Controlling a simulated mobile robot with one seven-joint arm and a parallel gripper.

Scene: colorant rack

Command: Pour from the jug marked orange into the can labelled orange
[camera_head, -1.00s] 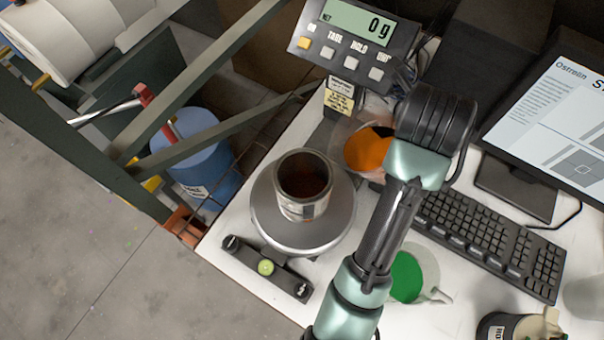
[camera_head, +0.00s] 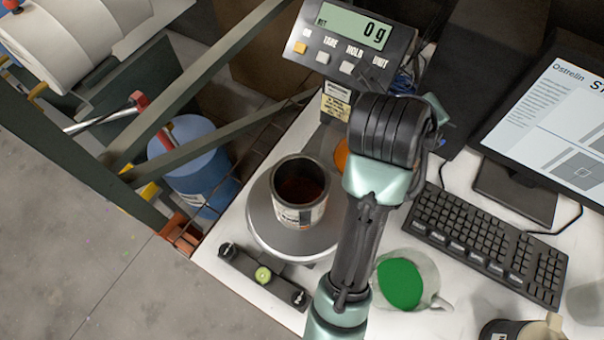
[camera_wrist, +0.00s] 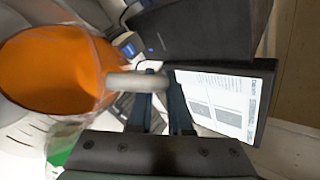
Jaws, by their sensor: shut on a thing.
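The jug with orange liquid (camera_wrist: 52,72) fills the left of the wrist view, its pale handle (camera_wrist: 135,82) between the fingers of my gripper (camera_wrist: 160,108). My gripper is shut on this handle. In the head view my arm hides the gripper and most of the jug; only an orange sliver (camera_head: 341,155) shows, just right of the can. The open can (camera_head: 300,216) stands upright on the round scale pan (camera_head: 262,232), dark inside. Its label is too small to read. The scale display (camera_head: 352,24) reads 0 g.
A jug with green liquid (camera_head: 402,284) stands on the white bench, right of my arm. A keyboard (camera_head: 490,245) and monitor (camera_head: 560,130) are at the right. A dark can (camera_head: 520,330) is at the bottom right. A bar with knobs (camera_head: 263,275) lies before the scale.

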